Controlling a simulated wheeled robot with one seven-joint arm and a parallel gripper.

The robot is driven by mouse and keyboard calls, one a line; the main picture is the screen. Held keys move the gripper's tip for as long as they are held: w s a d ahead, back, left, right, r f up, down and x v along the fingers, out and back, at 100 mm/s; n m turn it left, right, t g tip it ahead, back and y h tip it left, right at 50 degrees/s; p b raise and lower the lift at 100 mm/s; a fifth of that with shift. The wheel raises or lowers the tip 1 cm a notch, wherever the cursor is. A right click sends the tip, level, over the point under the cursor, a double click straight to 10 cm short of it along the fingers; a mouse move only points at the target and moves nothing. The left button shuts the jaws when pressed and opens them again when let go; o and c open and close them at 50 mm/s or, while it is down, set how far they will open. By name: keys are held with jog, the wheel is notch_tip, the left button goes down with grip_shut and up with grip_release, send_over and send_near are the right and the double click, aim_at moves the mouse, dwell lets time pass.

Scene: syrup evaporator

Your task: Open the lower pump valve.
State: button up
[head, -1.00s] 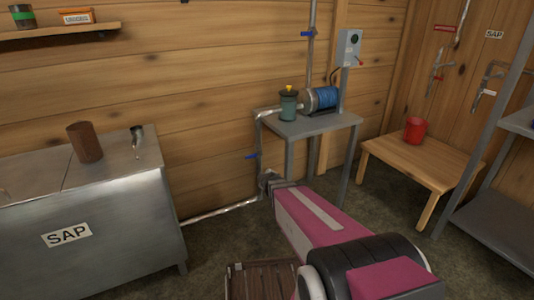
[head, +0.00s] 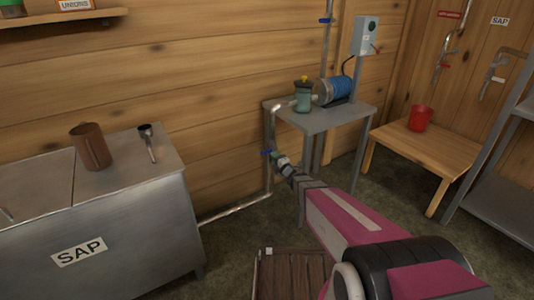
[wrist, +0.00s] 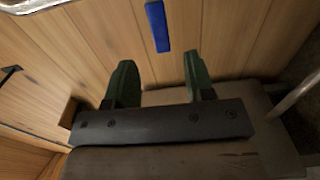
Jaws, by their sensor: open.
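The lower pump valve's blue handle (head: 266,153) is on the vertical metal pipe left of the pump table. In the wrist view the blue handle (wrist: 157,26) is a narrow upright bar against the plank wall. It lies ahead of the gap between my fingers, and nothing is held. My gripper (head: 279,161) is close to the pipe, just right of and slightly below the handle in the head view. Its two green-tipped fingers (wrist: 160,75) stand apart in the wrist view. Part of the pipe near the valve is hidden by my gripper.
The grey pump table (head: 325,119) carries a blue pump motor (head: 332,90) and a green canister (head: 303,97). Another blue valve handle (head: 326,20) is higher up. A SAP tank (head: 100,225) stands left. A wooden bench (head: 425,150) with a red bucket (head: 419,118) stands right.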

aim_at(266, 152)
jog(key=x, duration=0.8)
jog(key=shift+a, duration=0.15)
grip_shut()
